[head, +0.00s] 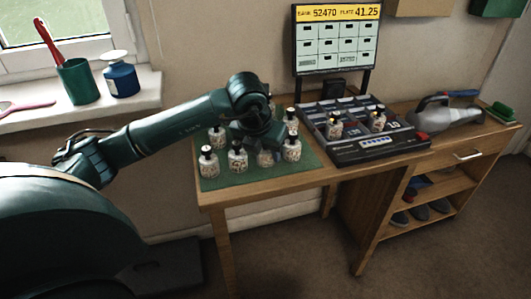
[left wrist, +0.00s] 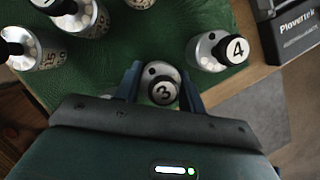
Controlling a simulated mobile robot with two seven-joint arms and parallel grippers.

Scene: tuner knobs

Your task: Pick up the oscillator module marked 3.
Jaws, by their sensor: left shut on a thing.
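The oscillator module marked 3 (left wrist: 163,92) is a pale bottle-shaped piece with a round black-and-white numbered top. In the left wrist view it sits between the two fingers of my left gripper (left wrist: 162,88), which is shut on it. In the head view my left gripper (head: 265,143) points down over the green mat (head: 215,182), and the module (head: 265,158) shows dimly below it. I cannot tell whether its base touches the mat. The module marked 4 (left wrist: 220,50) stands just to the right, apart from the fingers; in the head view it is probably the near right one.
Several similar modules (head: 208,162) stand close by on the mat. Right of the mat is a black slotted console (head: 365,152) holding two modules, with a display board (head: 337,40) behind. A grey hand-held appliance (head: 445,113) lies farther right. The table's front edge is near.

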